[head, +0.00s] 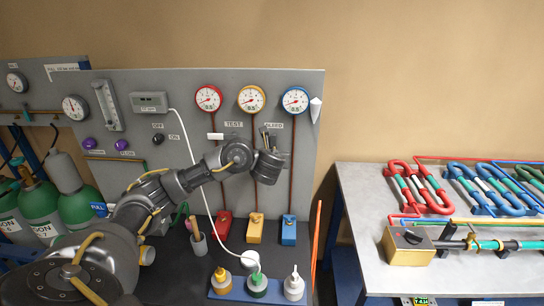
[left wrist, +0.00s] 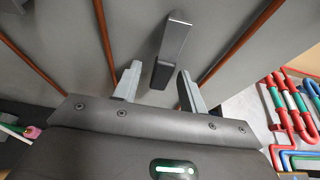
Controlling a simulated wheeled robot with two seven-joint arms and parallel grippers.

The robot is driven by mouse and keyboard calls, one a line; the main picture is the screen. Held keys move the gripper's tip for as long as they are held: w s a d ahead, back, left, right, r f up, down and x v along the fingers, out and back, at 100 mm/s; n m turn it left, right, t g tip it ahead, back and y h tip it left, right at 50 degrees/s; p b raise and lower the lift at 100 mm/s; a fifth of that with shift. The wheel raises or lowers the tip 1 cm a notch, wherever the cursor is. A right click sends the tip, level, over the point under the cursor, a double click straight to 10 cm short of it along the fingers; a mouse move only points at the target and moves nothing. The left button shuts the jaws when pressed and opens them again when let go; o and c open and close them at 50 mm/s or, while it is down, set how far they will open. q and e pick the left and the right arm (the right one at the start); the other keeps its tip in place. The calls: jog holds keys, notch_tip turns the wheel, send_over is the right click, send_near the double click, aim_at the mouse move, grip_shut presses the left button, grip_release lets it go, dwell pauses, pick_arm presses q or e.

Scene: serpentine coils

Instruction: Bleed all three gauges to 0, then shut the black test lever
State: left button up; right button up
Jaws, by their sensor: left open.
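Red (head: 208,98), yellow (head: 251,99) and blue (head: 296,100) rimmed gauges hang in a row on the grey panel; their needles are too small to read surely. Below the gauges are labels reading TEST (head: 233,124) and BLEED (head: 274,125). My left gripper (head: 267,141) is at the panel below the yellow gauge, near the BLEED label. In the left wrist view its two fingers (left wrist: 158,89) are apart, with a dark grey lever (left wrist: 174,38) with a black end just ahead, between their lines. No contact shows. My right gripper is out of view.
Red (head: 223,226), yellow (head: 255,232) and blue (head: 288,232) blocks stand at the panel's foot, below brown pipes. Several bottles sit in a blue tray (head: 230,292) in front. A white hose (head: 195,160) hangs left of the gripper. A table (head: 365,190) with coloured coils is right.

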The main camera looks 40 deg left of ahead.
pick_arm(q)
jog(key=p+v, duration=0.7)
jog(key=v, duration=0.3)
jog(key=shift+s, duration=0.35)
jog(key=shift+d+r, duration=0.15)
